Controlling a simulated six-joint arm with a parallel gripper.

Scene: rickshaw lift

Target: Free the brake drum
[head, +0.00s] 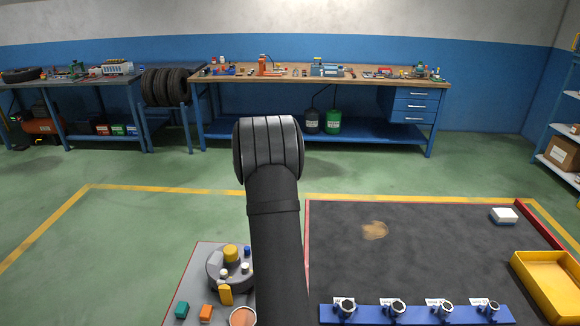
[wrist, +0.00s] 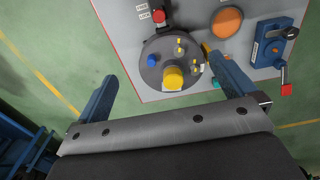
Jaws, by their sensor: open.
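The brake drum, as I take it, is a dark grey round part (wrist: 150,60) on a light grey board (wrist: 205,72); it also shows in the head view (head: 215,268), partly behind my arm. A large yellow knob (wrist: 173,77), a blue cap (wrist: 152,61) and small yellow and white pegs stand on it. My gripper (wrist: 163,68) is open and empty, its two blue fingers spread above the board, with the drum between them in the wrist view. They appear apart from the drum. In the head view my arm hides the gripper.
A red knob (wrist: 160,17) with lock labels, an orange disc (wrist: 227,21) and a blue crank device (wrist: 268,45) are on the board. Right are a dark mat (head: 420,260), blue rack (head: 415,314) and yellow tray (head: 550,285).

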